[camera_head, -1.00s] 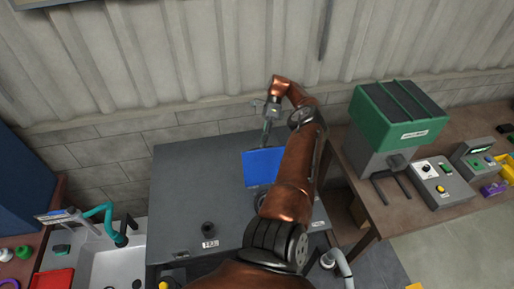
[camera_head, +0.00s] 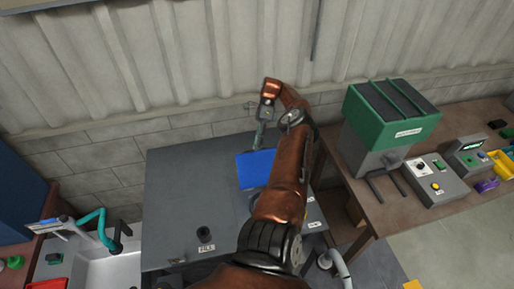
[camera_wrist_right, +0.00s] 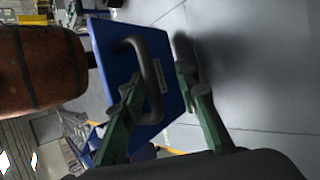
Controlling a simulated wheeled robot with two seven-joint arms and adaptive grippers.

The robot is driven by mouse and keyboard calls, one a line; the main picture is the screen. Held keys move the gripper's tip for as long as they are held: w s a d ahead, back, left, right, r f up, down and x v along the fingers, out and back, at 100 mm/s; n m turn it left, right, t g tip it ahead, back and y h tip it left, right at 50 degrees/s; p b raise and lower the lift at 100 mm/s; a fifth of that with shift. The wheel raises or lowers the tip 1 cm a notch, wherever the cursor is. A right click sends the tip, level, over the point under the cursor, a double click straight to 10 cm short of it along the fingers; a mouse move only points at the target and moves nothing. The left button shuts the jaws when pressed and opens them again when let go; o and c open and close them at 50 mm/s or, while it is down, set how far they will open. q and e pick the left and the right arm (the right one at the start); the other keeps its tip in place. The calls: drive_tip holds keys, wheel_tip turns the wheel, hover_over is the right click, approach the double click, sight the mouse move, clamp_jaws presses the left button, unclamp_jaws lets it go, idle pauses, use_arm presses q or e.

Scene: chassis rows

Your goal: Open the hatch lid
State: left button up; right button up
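The blue hatch lid (camera_head: 257,169) is at the right part of the large grey cabinet top. In the right wrist view the lid (camera_wrist_right: 106,52) shows a dark bar handle (camera_wrist_right: 152,72) and a small label on its face. My right gripper (camera_head: 260,138) is at the lid's far edge in the head view. In the wrist view its green fingers (camera_wrist_right: 158,78) are spread, one on each side of the handle, with a visible gap on the label side. Whether the left-hand finger touches the handle is unclear. My right arm hides the lid's near right part. My left gripper is not in view.
A dark knob (camera_head: 204,234) stands near the front of the grey cabinet top (camera_head: 190,190). A corrugated wall (camera_head: 200,60) rises behind. A green-topped machine (camera_head: 392,115) and control boxes (camera_head: 437,178) stand on the brown table at right. A sink (camera_head: 105,265) is at left.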

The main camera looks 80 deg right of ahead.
drive_tip(key=shift+r, duration=0.15)
wheel_tip(320, 180, up, 10)
idle(0.7)
drive_tip(key=shift+s, duration=0.1)
idle(0.6)
